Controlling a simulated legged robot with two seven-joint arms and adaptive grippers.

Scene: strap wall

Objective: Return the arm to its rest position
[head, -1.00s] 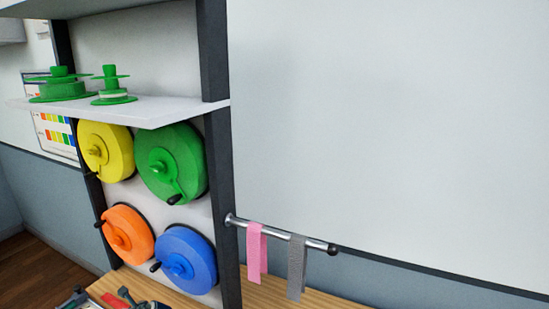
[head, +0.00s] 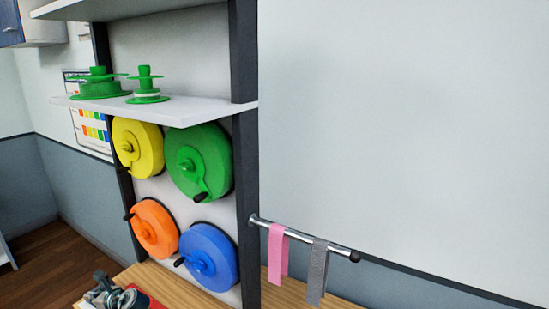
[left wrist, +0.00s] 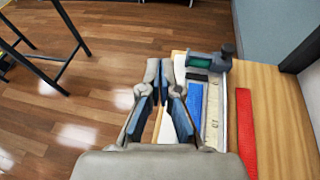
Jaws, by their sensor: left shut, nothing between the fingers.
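My left gripper (left wrist: 164,82) shows in the left wrist view, its two fingers close together with nothing between them. It is shut and sits over the left edge of the wooden bench (left wrist: 268,110), with the floor beyond. In the head view, grey and dark parts (head: 108,292) show at the bottom left edge, cut off by the frame; I cannot tell whether my gripper is among them. My right gripper is in neither view.
Beside my gripper lie a measuring fixture (left wrist: 212,105) with a green part and a red strip (left wrist: 246,130). The rack holds yellow (head: 137,147), green (head: 212,150), orange (head: 154,228) and blue (head: 218,262) reels. Pink (head: 277,255) and grey (head: 317,275) straps hang from a rod.

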